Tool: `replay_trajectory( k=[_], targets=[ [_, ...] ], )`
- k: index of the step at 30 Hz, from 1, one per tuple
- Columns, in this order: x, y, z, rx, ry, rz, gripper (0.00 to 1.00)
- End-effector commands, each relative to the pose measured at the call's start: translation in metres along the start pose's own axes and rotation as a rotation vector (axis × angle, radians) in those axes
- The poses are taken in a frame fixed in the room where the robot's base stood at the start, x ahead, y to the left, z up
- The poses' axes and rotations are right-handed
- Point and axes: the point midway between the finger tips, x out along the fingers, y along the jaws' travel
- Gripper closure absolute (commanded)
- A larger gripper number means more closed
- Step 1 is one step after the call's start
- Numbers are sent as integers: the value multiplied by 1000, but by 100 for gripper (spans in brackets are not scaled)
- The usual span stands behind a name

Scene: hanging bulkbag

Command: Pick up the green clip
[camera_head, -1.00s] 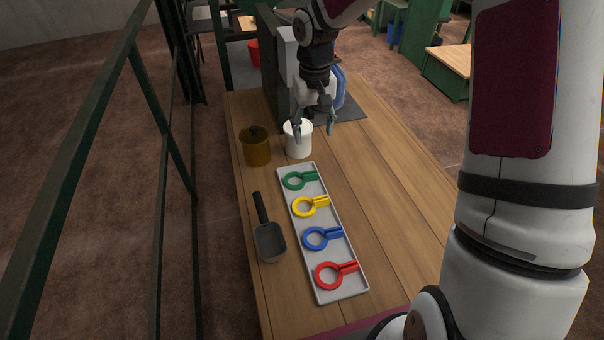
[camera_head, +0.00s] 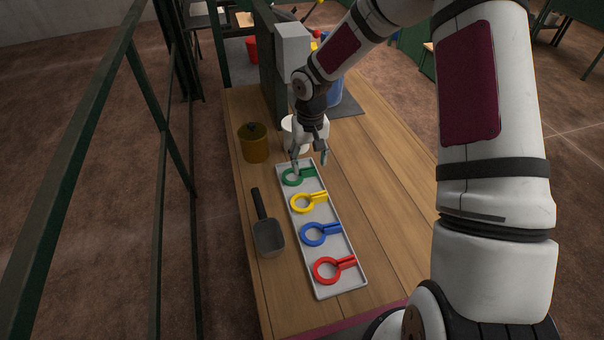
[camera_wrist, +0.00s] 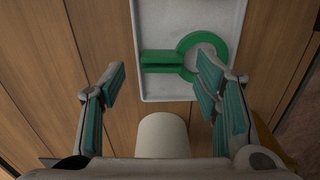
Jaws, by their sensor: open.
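The green clip (camera_head: 293,177), a ring with a flat double handle, lies at the far end of the grey tray (camera_head: 327,270). In the wrist view the green clip (camera_wrist: 165,62) lies flat, its ring at the right and its handle pointing left. My gripper (camera_head: 309,168) is open and empty, above the far end of the tray. In the wrist view my gripper (camera_wrist: 164,92) has its fingers wide apart. The right finger overlaps the lower edge of the ring in the picture; contact cannot be told. The left finger is over bare wood left of the tray.
A yellow clip (camera_head: 309,203), a blue clip (camera_head: 320,234) and a red clip (camera_head: 334,269) lie in the same tray. A white container (camera_head: 290,130) and a brown lidded pot (camera_head: 254,143) stand behind it. A dark scoop (camera_head: 268,237) lies left. The wooden table (camera_head: 389,185) is clear at right.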

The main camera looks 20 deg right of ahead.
Motion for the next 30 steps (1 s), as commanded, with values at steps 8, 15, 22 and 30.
replay_trajectory(
  k=[8, 15, 22, 30],
  targets=[
    [22, 0, 0, 1, 1, 0, 43],
    [22, 0, 0, 1, 2, 0, 57],
    [22, 0, 0, 1, 1, 0, 82],
    [21, 0, 0, 1, 2, 0, 82]
  ],
)
